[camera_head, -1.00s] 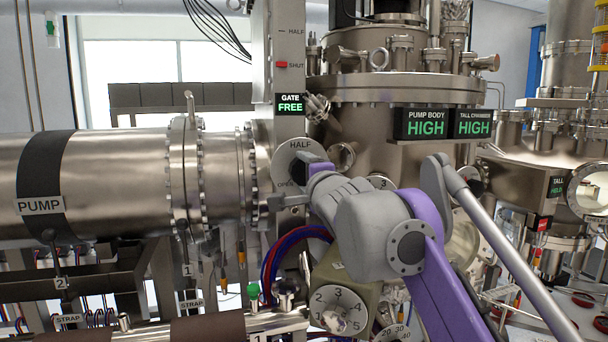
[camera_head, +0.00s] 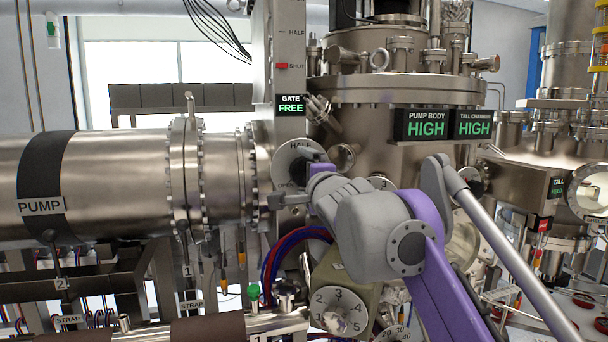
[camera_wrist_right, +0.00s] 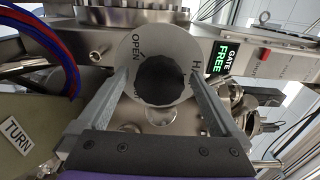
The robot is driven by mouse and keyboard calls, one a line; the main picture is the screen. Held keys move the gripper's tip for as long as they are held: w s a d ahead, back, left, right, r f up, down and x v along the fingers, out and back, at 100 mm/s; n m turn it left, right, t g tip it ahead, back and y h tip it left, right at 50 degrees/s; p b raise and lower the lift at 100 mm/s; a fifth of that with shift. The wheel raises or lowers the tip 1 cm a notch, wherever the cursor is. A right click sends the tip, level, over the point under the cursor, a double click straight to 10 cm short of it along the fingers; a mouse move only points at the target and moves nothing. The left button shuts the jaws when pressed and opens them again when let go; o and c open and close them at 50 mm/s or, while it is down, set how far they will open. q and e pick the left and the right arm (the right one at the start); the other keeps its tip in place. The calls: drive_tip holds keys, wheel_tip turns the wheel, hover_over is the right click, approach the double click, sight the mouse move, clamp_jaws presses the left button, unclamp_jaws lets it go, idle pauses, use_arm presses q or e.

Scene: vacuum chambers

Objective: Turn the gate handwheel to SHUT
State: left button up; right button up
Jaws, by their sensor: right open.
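The gate handwheel (camera_wrist_right: 165,82) is a dark, ridged round knob on a pale dial plate (camera_wrist_right: 183,48) marked OPEN and, partly covered, HALF. In the head view the dial plate (camera_head: 297,148) shows behind my gripper, which hides most of the wheel. My right gripper (camera_wrist_right: 160,84) is open, with one finger on each side of the wheel; I cannot tell whether they touch it. In the head view my right gripper (camera_head: 291,182) is in front of the dial. The gate sign (camera_head: 290,104) reads FREE. A red marker (camera_head: 282,66) is beside SHUT on the column. My left gripper is out of view.
The pump cylinder (camera_head: 100,185) fills the left. A numbered dial box (camera_head: 340,310) and red and blue hoses (camera_head: 275,255) are below my arm. The chamber (camera_head: 400,95) with two HIGH signs stands behind my arm.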

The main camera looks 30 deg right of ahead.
drive_tip(key=b+v, duration=0.1)
drive_tip(key=v, duration=0.9)
drive_tip(key=shift+s+b, duration=0.3)
drive_tip(key=shift+s, duration=0.05)
drive_tip(key=shift+a, duration=0.15)
